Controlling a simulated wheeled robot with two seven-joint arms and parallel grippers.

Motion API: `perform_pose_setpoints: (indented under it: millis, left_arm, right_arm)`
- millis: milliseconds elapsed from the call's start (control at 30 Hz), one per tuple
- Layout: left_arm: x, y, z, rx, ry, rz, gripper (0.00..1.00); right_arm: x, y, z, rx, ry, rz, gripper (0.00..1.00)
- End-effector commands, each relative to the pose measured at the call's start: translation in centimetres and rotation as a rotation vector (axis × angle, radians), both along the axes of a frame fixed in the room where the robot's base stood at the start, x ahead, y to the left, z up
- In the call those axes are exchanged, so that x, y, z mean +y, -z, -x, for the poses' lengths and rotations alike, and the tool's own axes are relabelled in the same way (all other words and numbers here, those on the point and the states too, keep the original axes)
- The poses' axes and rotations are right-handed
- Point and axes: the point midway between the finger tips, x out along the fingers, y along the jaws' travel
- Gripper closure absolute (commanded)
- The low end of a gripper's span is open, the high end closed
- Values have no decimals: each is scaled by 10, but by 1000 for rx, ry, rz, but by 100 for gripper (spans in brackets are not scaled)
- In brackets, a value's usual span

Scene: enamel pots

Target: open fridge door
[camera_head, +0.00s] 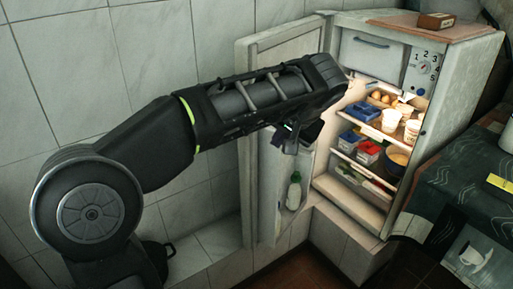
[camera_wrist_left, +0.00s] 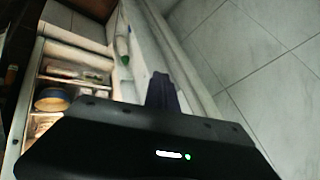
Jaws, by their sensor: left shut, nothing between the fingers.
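The fridge (camera_head: 455,75) stands at the right in the head view, with its lit inside showing. Its door (camera_head: 258,190) is swung wide open to the left, inner side showing, with a bottle (camera_head: 294,190) in the lower door shelf. My left arm reaches across in front of the door. My left gripper (camera_head: 292,140) is at the inner side of the door, shut and empty; whether it touches the door I cannot tell. In the left wrist view the shut fingers (camera_wrist_left: 162,90) lie against the view of the door (camera_wrist_left: 150,55). My right gripper is not in view.
Fridge shelves hold cups (camera_head: 391,120), eggs and blue and red boxes (camera_head: 368,152). A small box (camera_head: 436,21) lies on the fridge top. A dark patterned cloth (camera_head: 465,185) covers the counter at the right. A tiled wall (camera_head: 60,75) stands behind my arm.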

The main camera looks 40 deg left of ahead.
Motion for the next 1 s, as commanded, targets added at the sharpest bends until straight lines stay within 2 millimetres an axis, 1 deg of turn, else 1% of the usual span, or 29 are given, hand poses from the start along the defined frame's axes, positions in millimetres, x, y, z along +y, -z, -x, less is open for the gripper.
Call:
perform_pose_setpoints:
  millis: [267, 467, 867, 900, 1000]
  left_arm:
    - [1, 4, -1, 2, 2, 1, 100]
    - [10, 20, -7, 3, 2, 1, 100]
    - [49, 83, -33, 5, 2, 2, 100]
    - [54, 86, -35, 4, 1, 1, 100]
    - [71, 82, -33, -1, 0, 1, 100]
  right_arm:
    - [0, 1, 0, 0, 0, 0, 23]
    - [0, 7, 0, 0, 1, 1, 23]
    - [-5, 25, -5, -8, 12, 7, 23]
    - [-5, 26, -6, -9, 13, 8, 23]
    - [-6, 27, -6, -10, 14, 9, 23]
